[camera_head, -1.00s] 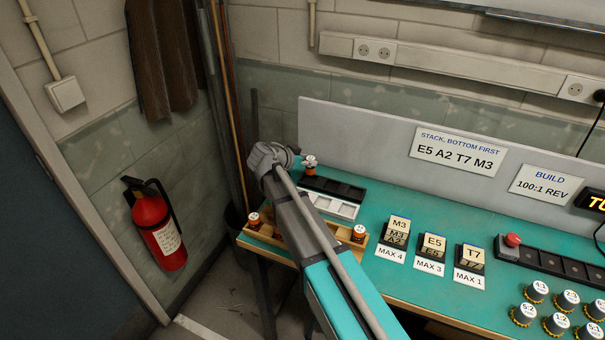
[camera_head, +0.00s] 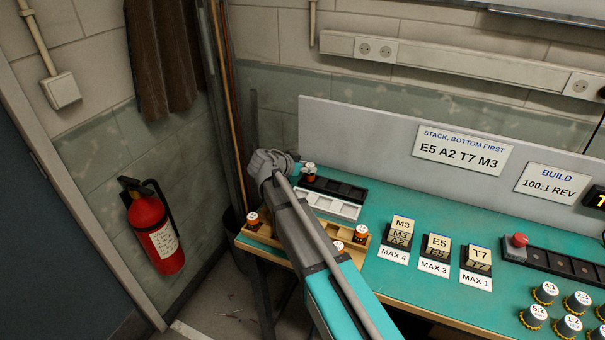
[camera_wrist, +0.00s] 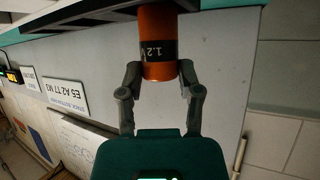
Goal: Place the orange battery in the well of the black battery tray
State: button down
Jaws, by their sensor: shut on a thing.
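The orange battery (camera_head: 309,174), with a pale top, is upright at the left end of the black battery tray (camera_head: 345,194). I cannot tell whether its lower end is inside the end well or just above it. My gripper (camera_head: 298,168) is partly hidden behind my own arm in the head view. In the wrist view my gripper (camera_wrist: 160,84) is shut on the orange battery (camera_wrist: 159,45), a finger on each side, and its dark band reads 1.2 V.
A white tray (camera_head: 341,212) lies in front of the black one. A wooden rack (camera_head: 262,235) with orange batteries (camera_head: 252,221) is at the bench's left edge, partly behind my arm. The grey back panel (camera_head: 375,135) stands close behind.

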jog(key=shift+f, duration=0.45)
jog(key=shift+c, duration=1.4)
grip_release()
jog(key=shift+r, duration=0.2)
jog(key=shift+s+r, duration=0.1)
jog(key=shift+r, duration=0.05)
jog(key=p+v, duration=0.5)
jog(key=v, duration=0.6)
jog(key=shift+s+a+p, duration=0.3)
jog(key=shift+s, duration=0.05)
